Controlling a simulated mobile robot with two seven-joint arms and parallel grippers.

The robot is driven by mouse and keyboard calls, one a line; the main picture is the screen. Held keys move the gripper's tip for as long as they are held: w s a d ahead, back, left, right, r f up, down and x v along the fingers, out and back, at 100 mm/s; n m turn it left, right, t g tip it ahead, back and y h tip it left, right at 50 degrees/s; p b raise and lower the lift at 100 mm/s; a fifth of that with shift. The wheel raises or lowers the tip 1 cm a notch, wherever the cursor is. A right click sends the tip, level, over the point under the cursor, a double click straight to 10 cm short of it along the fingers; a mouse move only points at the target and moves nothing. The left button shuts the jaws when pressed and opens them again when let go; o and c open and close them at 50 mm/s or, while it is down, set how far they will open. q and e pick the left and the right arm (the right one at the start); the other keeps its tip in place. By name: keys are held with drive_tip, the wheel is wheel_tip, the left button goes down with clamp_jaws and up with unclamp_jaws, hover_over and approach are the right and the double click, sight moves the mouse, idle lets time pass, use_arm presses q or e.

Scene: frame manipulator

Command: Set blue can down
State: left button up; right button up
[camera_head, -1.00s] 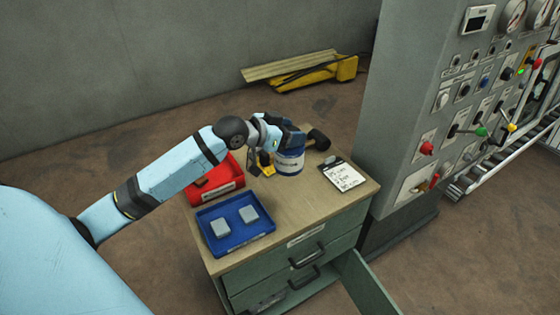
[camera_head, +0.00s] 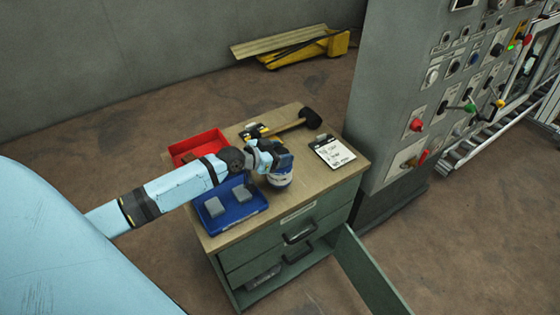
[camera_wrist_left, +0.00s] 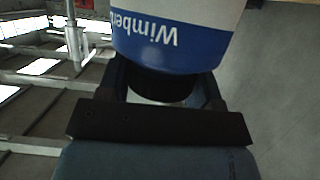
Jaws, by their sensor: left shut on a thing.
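The blue can (camera_head: 280,179), white with a blue band, is over the worktop (camera_head: 318,182) in the head view, just right of the blue tray. I cannot tell whether the can's base touches the worktop. My right gripper is not in view.
A blue tray (camera_head: 222,219) holds two grey blocks. A red tray (camera_head: 209,139) is behind it, partly covered by my arm. A hammer (camera_head: 310,117), a yellow-black item (camera_head: 256,130) and a clipboard (camera_head: 333,151) lie behind and right.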

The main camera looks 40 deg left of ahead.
use_arm(q)
drive_tip(key=shift+f, duration=1.8)
drive_tip(key=shift+f+b, duration=0.15)
drive_tip(key=shift+b, duration=0.15)
drive_tip(key=o, duration=1.4)
